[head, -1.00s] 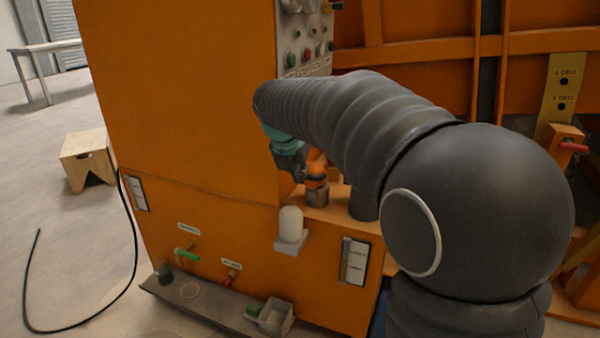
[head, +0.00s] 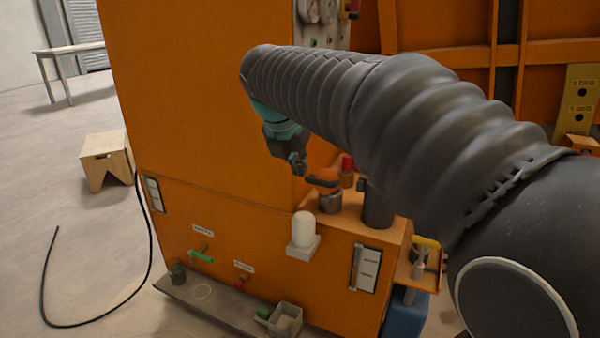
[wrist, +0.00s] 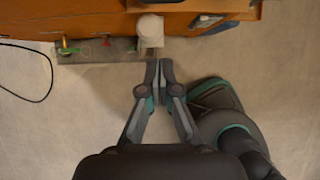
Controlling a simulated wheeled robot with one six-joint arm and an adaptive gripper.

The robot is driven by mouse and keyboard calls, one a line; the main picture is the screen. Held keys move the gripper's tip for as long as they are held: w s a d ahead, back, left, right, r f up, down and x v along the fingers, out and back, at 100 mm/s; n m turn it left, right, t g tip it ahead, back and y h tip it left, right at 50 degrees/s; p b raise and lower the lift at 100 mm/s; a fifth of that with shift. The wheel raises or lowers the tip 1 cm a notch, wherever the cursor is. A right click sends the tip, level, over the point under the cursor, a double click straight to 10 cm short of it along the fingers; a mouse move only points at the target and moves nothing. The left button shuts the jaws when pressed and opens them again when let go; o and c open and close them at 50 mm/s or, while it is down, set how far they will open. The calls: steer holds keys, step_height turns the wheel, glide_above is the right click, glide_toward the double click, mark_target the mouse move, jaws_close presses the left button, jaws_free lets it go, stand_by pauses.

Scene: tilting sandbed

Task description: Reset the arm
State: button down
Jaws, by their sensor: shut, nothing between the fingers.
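My gripper (head: 297,165) shows in the head view at the end of my dark ribbed arm, in front of the orange cabinet (head: 200,90). It is empty, apart from the cabinet's fittings in the picture. In the wrist view my gripper (wrist: 159,66) points toward the cabinet's lower edge, its two fingers together over bare floor. My arm hides part of the cabinet's panel.
A white rounded cylinder (head: 303,230) sits on a small bracket below the ledge. A low shelf (head: 215,300) carries a grey box (head: 285,320). A black cable (head: 150,250) lies on the floor near a wooden stool (head: 107,160). Floor at left is mostly clear.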

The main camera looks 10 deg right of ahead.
steer(key=s+f+m+y, duration=0.2)
steer(key=s+f+m, duration=0.55)
steer(key=m, duration=0.95)
steer(key=s+d+f+m, duration=0.3)
steer(key=s+m, duration=0.3)
steer(key=s, duration=0.3)
steer(key=s+d+f+m, duration=0.3)
steer(key=s+d+m, duration=0.2)
steer(key=s, duration=0.4)
steer(key=shift+s+d+m+t+y, duration=0.2)
steer(key=shift+d+m+t+y, duration=0.2)
steer(key=shift+m, duration=0.5)
